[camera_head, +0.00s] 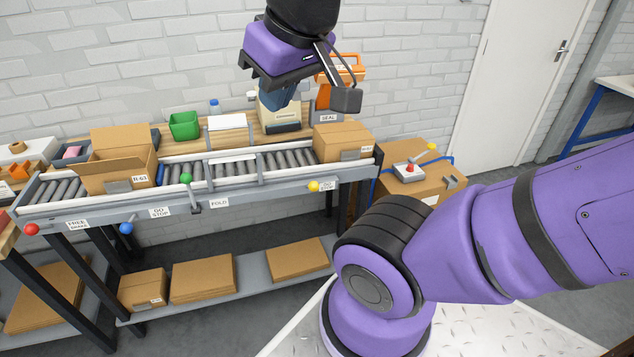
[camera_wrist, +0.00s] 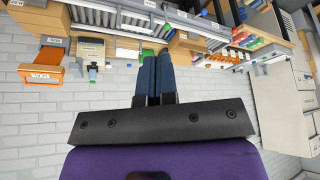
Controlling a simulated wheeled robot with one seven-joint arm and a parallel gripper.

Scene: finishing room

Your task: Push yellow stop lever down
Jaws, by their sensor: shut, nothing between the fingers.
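The yellow knob (camera_head: 314,186) of a stop lever sits on the front rail of the roller conveyor, near its right end, beside a small white label (camera_head: 327,186) that seems to read "DO STOP". My gripper (camera_head: 281,102) hangs above and behind the conveyor, up and left of the yellow knob and well apart from it. Its blue fingers (camera_wrist: 157,55) are together and empty in the wrist view. I cannot make out the yellow knob in the wrist view.
The conveyor (camera_head: 110,208) also carries red (camera_head: 31,229), blue (camera_head: 126,228) and green (camera_head: 186,178) knobs. An open carton (camera_head: 122,165) and a closed carton (camera_head: 341,141) sit on it. An orange tool (camera_head: 343,68) stands behind my gripper.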

